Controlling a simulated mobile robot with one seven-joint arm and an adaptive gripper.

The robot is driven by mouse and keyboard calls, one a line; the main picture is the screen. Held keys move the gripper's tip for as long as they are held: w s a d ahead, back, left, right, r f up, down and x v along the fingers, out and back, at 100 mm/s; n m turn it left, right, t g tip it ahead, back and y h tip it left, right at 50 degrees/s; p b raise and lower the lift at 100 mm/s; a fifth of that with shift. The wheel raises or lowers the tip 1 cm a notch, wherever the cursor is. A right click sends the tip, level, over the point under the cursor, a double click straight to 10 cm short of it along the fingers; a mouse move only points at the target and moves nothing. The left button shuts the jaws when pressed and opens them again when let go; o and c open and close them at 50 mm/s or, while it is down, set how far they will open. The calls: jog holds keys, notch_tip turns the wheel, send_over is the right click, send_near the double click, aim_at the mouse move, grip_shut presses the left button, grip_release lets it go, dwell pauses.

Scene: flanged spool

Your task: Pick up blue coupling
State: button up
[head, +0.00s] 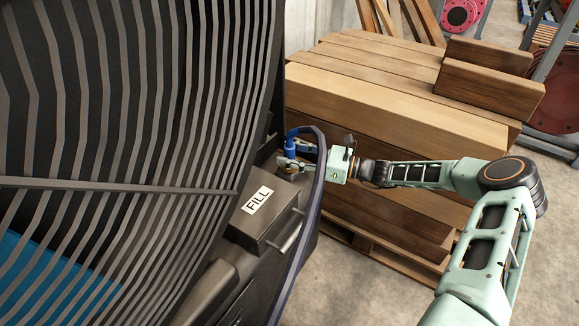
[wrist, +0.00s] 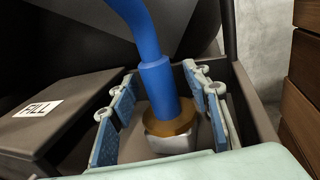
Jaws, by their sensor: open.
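The blue coupling (head: 291,142) stands upright beside the dark machine in the head view, with a blue hose bending from its top. In the wrist view the blue coupling (wrist: 158,84) rises from a brass-coloured collar (wrist: 172,128) above a silver hex nut (wrist: 170,143). My gripper (head: 292,164) is at the coupling's lower part. In the wrist view my gripper (wrist: 161,82) is open, with one blue-padded finger on each side of the coupling. Gaps show between both fingers and the coupling. The foot of the nut is partly hidden by my gripper's body.
A curved dark rim (head: 320,180) runs close by on the right. Stacked timber (head: 390,90) stands behind my arm. Slatted machine panels fill the left.

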jog(key=shift+c, duration=0.3)
grip_shut()
jog(key=shift+r, duration=0.15)
